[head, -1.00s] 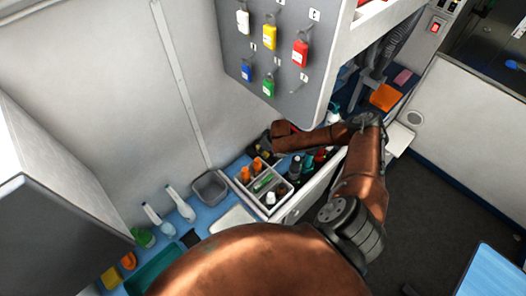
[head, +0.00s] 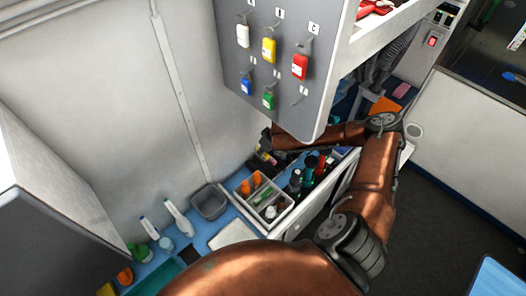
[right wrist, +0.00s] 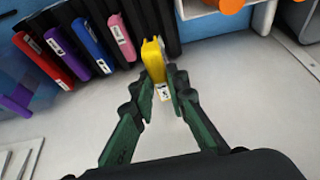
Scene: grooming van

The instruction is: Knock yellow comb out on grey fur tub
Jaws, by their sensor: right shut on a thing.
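The yellow comb (right wrist: 153,60) is between the green fingertips of my right gripper (right wrist: 163,90) in the right wrist view. The gripper is shut on its near end. The comb's far end is at a black rack (right wrist: 90,25); I cannot tell whether it still sits in a slot. In the head view my right gripper is mostly hidden at the end of my forearm, near the back wall. The grey fur tub (head: 209,202) stands on the blue counter, left of the divided caddy. My left gripper is not in view.
A grey-white caddy (head: 250,212) with bottles stands between the tub and my right forearm. Red (right wrist: 45,62), purple (right wrist: 66,50), blue (right wrist: 92,45) and pink (right wrist: 122,37) items stand in the rack. A grey panel (head: 285,60) with coloured tags hangs above.

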